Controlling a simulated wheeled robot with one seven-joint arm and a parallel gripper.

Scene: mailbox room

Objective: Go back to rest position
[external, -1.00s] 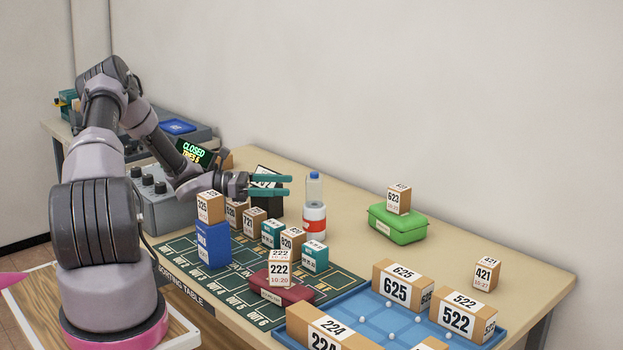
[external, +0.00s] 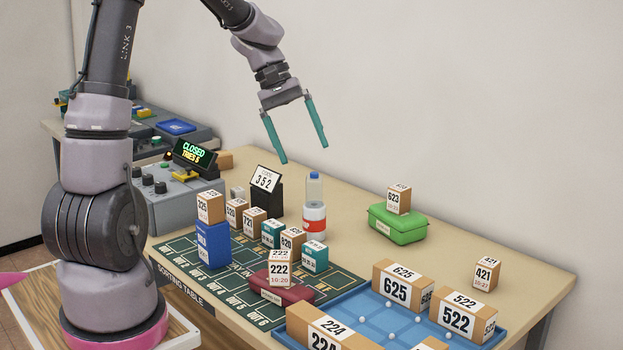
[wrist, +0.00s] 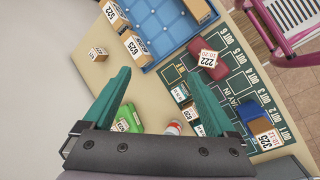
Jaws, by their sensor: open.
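My gripper (external: 304,158) is open and empty, with its teal fingers pointing down. It hangs in the air above the table (external: 345,188), apart from everything on it. My arm is raised and bent over from the left. In the wrist view my gripper (wrist: 172,92) shows its two fingers spread, with the table far below and nothing between them.
The green sorting mat (external: 180,262) carries several numbered boxes, a blue box (external: 214,246) and a dark red case (external: 280,292). A blue tray (external: 375,322) with boxes stands at front right. A green case (external: 397,224) bears box 623. A grey console shows CLOSED (external: 194,149). The air around my gripper is clear.

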